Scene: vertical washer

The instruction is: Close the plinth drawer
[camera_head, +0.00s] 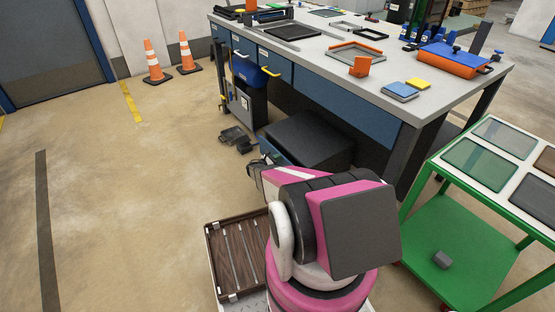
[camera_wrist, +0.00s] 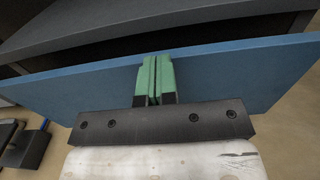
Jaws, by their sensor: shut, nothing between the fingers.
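The plinth drawer shows in the wrist view as a wide blue front panel (camera_wrist: 225,72) below a dark grey body (camera_wrist: 130,22). A dark gap lies between the panel's top edge and that body, so the drawer stands open. My gripper (camera_wrist: 155,62) has its green fingers together and empty, in front of the panel at its upper middle. I cannot tell whether the fingertips touch it. In the head view, the blue drawer front (camera_head: 272,150) shows in a small part beside the low black cabinet (camera_head: 310,140).
A green cart (camera_head: 440,235) stands at the right. Dark objects (camera_head: 235,137) lie on the floor left of the cabinet. The floor at the left is clear.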

